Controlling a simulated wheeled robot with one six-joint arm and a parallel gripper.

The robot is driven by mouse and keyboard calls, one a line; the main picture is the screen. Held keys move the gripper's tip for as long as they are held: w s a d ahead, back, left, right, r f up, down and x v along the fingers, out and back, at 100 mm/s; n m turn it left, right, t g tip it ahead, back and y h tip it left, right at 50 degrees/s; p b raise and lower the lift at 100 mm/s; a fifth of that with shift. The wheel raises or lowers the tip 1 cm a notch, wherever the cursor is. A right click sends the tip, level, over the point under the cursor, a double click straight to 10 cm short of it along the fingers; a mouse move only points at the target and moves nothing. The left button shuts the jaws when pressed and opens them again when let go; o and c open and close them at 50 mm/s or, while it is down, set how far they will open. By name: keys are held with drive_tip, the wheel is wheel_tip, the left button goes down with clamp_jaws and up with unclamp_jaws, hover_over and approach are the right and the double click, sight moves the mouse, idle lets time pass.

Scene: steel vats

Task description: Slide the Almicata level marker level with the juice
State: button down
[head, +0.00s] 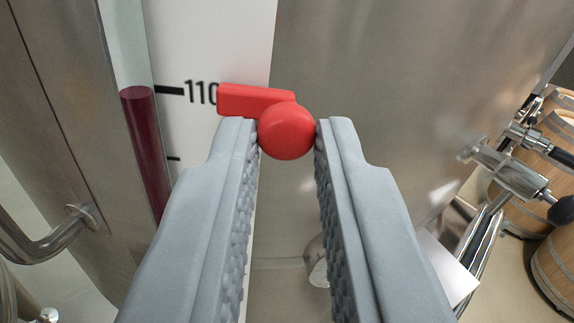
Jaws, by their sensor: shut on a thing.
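My gripper (287,140) is shut on the round red knob of the level marker (257,99). The marker's flat red bar points left across the white scale, just right of the number 110. The dark red juice (145,150) stands in a sight tube at the left of the scale (205,45). Its top is close to the black 110 tick. The bar sits slightly lower in the picture than the juice top, but the view is tilted, so I cannot tell the exact level difference. No name label shows.
The steel vat wall (390,60) fills the middle. A curved steel handle (45,245) is at the lower left. A steel valve with pipes (510,170) and wooden barrels (555,235) are at the right.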

drive_tip(key=c, duration=1.3)
unclamp_jaws()
drive_tip(key=shift+s, duration=0.1)
drive_tip(key=v, duration=1.7)
drive_tip(key=shift+s, duration=0.1)
drive_tip(key=s+a+f+m+h, duration=0.1)
drive_tip(key=s+f, duration=1)
drive_tip(key=s+a+f+m+h, duration=0.1)
drive_tip(key=s+f, duration=1)
drive_tip(key=s, duration=0.1)
drive_tip(key=s+a+f+m+h, duration=0.1)
drive_tip(key=s+f+m, duration=0.1)
drive_tip(key=s+f, duration=0.9)
drive_tip(key=shift+s+a+f+h, duration=0.15)
drive_tip(key=shift+s+f+h, duration=0.05)
drive_tip(key=shift+f+h, duration=0.25)
